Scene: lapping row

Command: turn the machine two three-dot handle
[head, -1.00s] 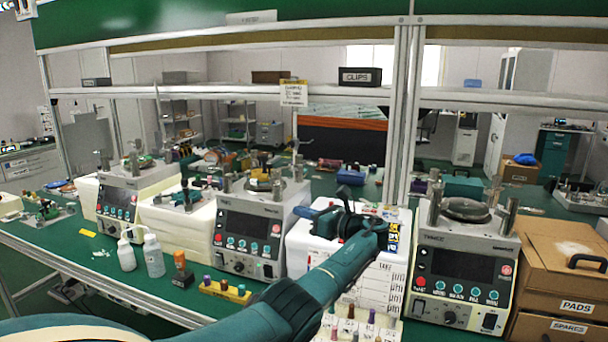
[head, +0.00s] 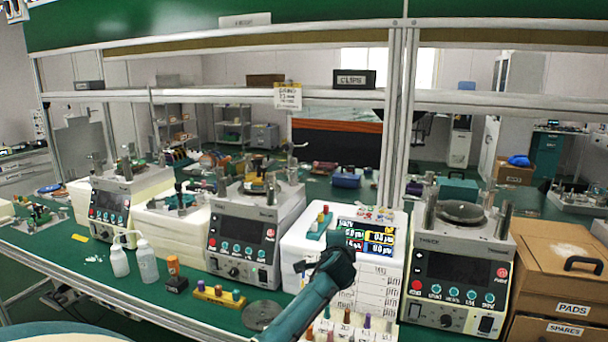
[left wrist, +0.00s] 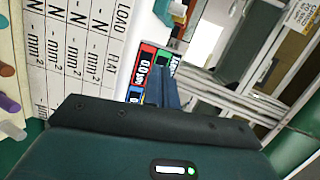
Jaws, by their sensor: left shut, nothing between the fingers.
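Machine two (head: 241,238) is the middle grey unit, with a dark screen, a row of teal buttons and a front knob (head: 233,272). Posts and a round plate (head: 258,188) sit on its top. I cannot make out three-dot marks on any handle. My left gripper (head: 336,264) is to the right of machine two, apart from it, in front of a white cabinet (head: 365,280) with a coloured display. In the left wrist view its dark fingers (left wrist: 169,88) are together and empty, pointing towards that display (left wrist: 148,72). My right gripper is not in view.
Machine three (head: 462,262) stands right, beside cardboard boxes (head: 560,270). Machine one (head: 112,205) stands left. A shelf crosses above.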

